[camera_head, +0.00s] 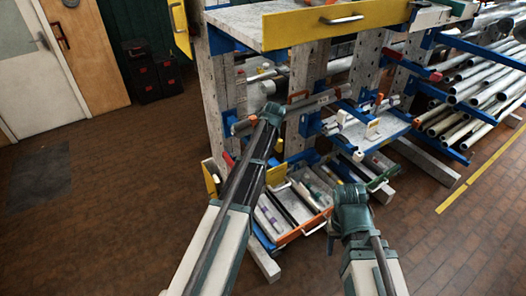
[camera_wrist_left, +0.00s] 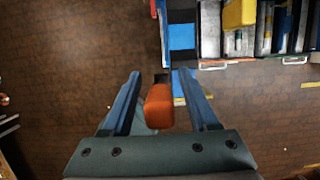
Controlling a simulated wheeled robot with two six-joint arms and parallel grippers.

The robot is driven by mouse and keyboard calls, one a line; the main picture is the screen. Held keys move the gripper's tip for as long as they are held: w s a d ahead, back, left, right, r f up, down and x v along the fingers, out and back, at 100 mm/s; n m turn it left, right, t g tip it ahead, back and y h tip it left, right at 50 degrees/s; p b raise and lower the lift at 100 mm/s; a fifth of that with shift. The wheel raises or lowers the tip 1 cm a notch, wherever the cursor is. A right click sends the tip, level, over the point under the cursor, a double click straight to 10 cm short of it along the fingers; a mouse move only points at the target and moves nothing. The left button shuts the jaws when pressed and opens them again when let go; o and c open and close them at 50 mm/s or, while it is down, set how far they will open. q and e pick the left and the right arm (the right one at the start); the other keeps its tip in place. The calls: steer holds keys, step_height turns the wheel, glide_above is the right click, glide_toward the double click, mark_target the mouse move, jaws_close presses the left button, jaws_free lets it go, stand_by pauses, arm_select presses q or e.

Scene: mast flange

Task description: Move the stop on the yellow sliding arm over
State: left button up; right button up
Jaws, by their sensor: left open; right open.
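In the left wrist view my left gripper (camera_wrist_left: 165,90) is open, its two blue fingers spread apart. An orange block (camera_wrist_left: 160,107), which looks like a stop, shows between the fingers, closer to the left one; I cannot tell whether either finger touches it. A narrow blue bar (camera_wrist_left: 181,38) shows beyond the block, and a little yellow shows just right of it. I cannot make out a yellow sliding arm for sure. In the head view my left arm reaches up to the rack, and its fingers cannot be made out. My right gripper (camera_head: 350,200) is low in front of the rack, apart from it.
The rack has pale posts (camera_head: 218,100) and a yellow-fronted top drawer (camera_head: 335,20). An orange-edged drawer of bars (camera_head: 304,228) stands out low. Grey pipes (camera_head: 470,85) lie at the right. Brown floor (camera_head: 100,215) is clear at the left.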

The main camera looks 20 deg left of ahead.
arm_select(q)
steer(key=p+v, duration=0.6)
steer(key=v, duration=0.1)
steer(key=shift+f, duration=0.1)
steer(key=s+d+f+n+b, duration=0.6)
steer(key=s+f+n+b, duration=0.1)
steer(key=s, duration=0.2)
steer(key=s+d+f+n+g+h+b, duration=0.1)
steer(key=s+d+f+n+b, duration=0.6)
steer(key=s, duration=0.3)
steer(key=s+d+f+n+g+b, duration=0.1)
steer(key=s+d+f+n+b, duration=0.6)
steer(key=s+f+b, duration=0.1)
steer(key=shift+s+f+n, duration=0.4)
steer(key=shift+s+f, duration=0.1)
steer(key=shift+s, duration=0.6)
